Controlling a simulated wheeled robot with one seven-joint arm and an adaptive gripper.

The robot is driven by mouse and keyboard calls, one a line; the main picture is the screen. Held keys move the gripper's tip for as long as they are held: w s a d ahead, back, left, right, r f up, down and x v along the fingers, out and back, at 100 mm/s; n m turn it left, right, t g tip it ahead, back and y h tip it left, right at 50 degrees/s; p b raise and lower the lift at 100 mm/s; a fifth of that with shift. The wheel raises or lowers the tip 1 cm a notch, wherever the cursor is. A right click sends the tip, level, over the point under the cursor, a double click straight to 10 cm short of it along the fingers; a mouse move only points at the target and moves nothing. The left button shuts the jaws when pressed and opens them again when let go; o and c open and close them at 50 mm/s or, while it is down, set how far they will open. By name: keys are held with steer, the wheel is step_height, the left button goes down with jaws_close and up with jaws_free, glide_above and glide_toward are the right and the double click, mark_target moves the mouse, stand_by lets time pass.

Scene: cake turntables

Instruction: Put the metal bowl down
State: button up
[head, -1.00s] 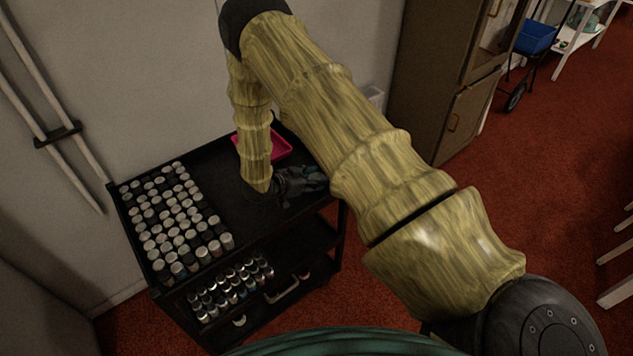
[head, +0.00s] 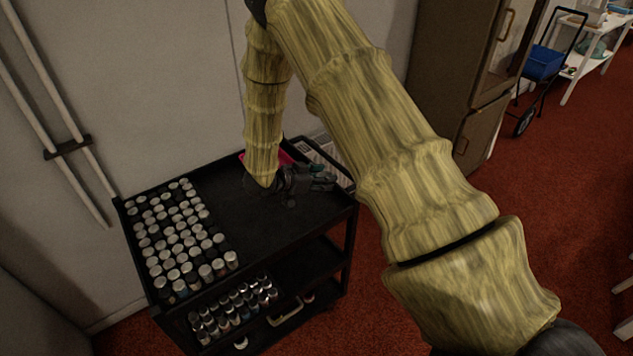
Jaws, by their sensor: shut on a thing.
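My gripper (head: 312,180) is at the end of my bent arm, low over the right part of the black cart's top shelf (head: 232,222). Its dark fingers with teal parts point to the right and are shut. The metal bowl cannot be made out; the thing in the fingers is too small and dark to see clearly. I cannot tell whether it touches the shelf.
Several silver-lidded jars (head: 184,235) fill the shelf's left side; more stand on the shelf below (head: 232,305). A pink tray (head: 285,157) is partly hidden behind my arm. Bare black shelf lies between jars and gripper. A brown cabinet (head: 440,75) stands at right.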

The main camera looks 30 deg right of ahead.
steer(key=shift+r, duration=0.3)
